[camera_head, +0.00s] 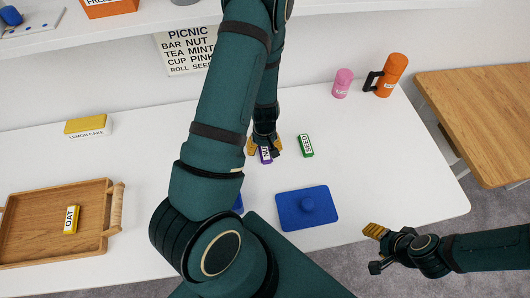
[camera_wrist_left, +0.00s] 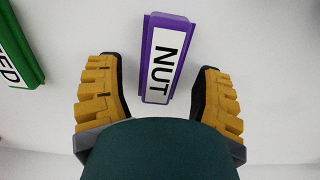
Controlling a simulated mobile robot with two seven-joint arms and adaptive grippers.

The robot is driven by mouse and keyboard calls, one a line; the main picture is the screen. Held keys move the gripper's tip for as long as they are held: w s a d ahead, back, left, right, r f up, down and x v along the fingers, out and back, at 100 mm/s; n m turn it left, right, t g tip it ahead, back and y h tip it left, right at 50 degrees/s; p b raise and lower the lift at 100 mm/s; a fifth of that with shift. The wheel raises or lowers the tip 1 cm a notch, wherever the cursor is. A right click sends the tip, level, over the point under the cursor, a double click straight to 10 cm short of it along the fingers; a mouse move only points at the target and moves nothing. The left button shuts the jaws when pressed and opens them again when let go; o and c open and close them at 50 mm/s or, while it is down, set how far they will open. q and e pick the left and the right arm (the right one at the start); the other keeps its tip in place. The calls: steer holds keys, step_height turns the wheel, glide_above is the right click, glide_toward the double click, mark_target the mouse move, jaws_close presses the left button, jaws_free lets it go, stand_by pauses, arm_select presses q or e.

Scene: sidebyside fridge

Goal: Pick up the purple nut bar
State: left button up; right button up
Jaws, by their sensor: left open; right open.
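The purple nut bar (camera_head: 265,155) lies on the white table in the head view, partly hidden by my left gripper (camera_head: 264,147). In the left wrist view the purple nut bar (camera_wrist_left: 163,58) has a white label reading NUT. My left gripper (camera_wrist_left: 158,95) is open, with one yellow-padded finger on each side of the bar's near end. I see gaps between the bar and both fingers; the height above the table I cannot tell. My right gripper (camera_head: 374,248) is open and empty, low at the right near the table's front edge.
A green seed bar (camera_head: 306,146) lies just right of the nut bar. A blue lid (camera_head: 290,213) lies in front. A wooden tray (camera_head: 95,192) with a yellow oat bar (camera_head: 71,219) is at left. A pink cup (camera_head: 342,83) and orange flask (camera_head: 391,74) stand behind, right.

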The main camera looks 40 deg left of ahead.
arm_select(q)
steer(key=shift+f, duration=0.1)
jaws_close()
stand_by(0.3)
